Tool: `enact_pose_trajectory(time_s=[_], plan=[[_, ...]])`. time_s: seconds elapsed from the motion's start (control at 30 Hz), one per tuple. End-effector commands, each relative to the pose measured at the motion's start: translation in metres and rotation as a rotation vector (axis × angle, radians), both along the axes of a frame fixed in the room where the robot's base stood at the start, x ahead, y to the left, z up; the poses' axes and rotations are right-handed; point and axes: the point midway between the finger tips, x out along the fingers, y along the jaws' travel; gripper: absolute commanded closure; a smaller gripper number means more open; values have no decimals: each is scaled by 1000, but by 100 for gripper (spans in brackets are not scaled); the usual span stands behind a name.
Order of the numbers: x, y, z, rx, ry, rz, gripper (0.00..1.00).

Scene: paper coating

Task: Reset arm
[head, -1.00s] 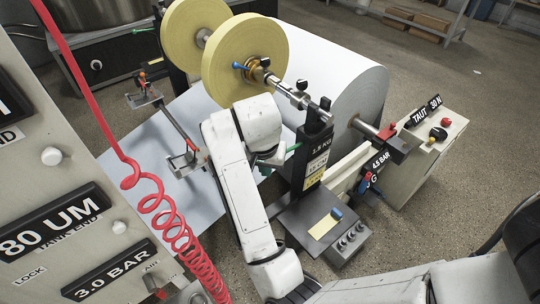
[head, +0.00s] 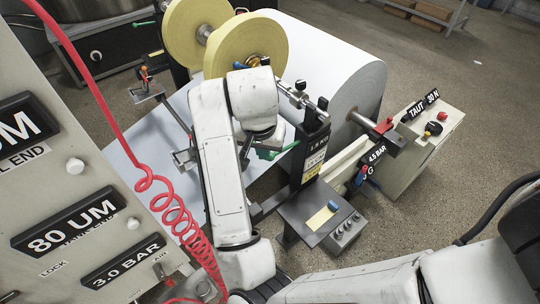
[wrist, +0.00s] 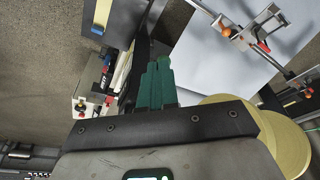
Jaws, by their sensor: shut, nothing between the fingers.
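My white arm rises in the middle of the head view, in front of the coating machine. My gripper shows in the wrist view as green fingers (wrist: 157,84), closed together with nothing between them. In the head view a little of the green gripper (head: 270,154) shows beside the arm's wrist, near the black post labelled 1.5 KG (head: 311,150). The fingers hang in the air and hold nothing. The arm hides part of the front yellow roll and of the paper sheet.
Yellow rolls (head: 225,50) and a large white paper roll (head: 345,75) stand behind my arm. A control panel (head: 60,190) and a coiled red hose (head: 165,205) are close on the left. A beige box (head: 420,150) stands right. Open floor (head: 475,150) lies beyond it.

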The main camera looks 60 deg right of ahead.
Motion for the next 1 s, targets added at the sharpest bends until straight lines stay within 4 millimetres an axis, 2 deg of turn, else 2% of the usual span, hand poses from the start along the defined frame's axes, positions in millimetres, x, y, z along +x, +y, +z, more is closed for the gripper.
enact_pose_trajectory(time_s=[0.6,0.77,0.9,1.0], plan=[[0,0,0,0,0,0,100],[-4,-19,-1,-68,-7,61,100],[-13,-42,-7,-174,1,212,100],[-23,-50,-20,-230,26,349,100]])
